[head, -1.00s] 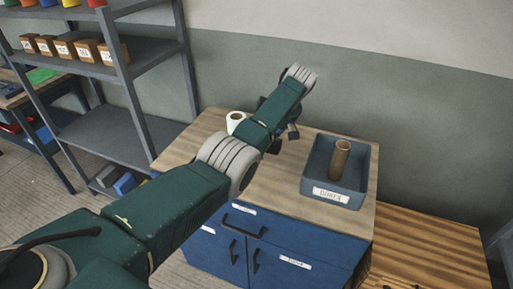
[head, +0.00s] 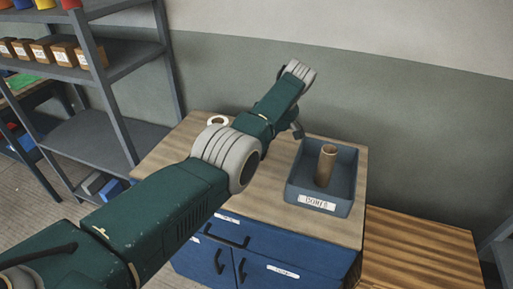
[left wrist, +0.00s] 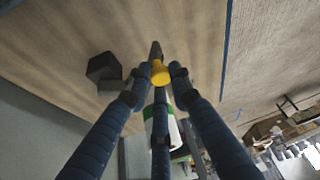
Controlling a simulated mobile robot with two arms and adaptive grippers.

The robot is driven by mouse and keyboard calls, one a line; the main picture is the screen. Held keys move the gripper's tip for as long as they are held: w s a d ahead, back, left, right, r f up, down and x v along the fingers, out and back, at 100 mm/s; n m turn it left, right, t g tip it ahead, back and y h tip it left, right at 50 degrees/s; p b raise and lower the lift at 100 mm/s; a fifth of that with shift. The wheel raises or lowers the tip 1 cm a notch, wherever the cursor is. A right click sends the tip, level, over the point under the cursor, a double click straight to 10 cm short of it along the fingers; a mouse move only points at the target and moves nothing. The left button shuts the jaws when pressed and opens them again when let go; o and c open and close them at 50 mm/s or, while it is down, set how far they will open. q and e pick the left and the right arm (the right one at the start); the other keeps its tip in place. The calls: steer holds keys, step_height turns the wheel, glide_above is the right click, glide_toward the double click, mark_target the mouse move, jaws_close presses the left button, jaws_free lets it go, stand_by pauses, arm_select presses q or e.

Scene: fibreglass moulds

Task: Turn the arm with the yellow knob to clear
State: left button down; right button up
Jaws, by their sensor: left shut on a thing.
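In the left wrist view, the yellow knob (left wrist: 160,74) sits between the fingertips of my left gripper (left wrist: 157,82), which is shut on it. A short dark arm (left wrist: 156,50) shows just beyond the knob, against the wood top. In the head view, my left gripper (head: 297,130) is mostly hidden behind my forearm, above the cabinet top. The knob and its arm are hidden there, and no marking for clear can be read. My right gripper is not in view.
A dark block (left wrist: 103,68) stands near the knob. A grey-blue bin (head: 320,199) holding a brown tube (head: 326,165) stands right of my arm on the cabinet (head: 345,230). A white roll (head: 217,121) stands left. A grey shelf (head: 115,140) is at left.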

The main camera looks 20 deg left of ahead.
arm_select(q)
steer(key=shift+w+r, duration=0.1)
steer(key=c, duration=1.6)
jaws_free()
steer(key=shift+o, duration=0.3)
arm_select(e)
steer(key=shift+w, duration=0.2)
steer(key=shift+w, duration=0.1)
arm_select(q)
step_height(320, 180, up, 10)
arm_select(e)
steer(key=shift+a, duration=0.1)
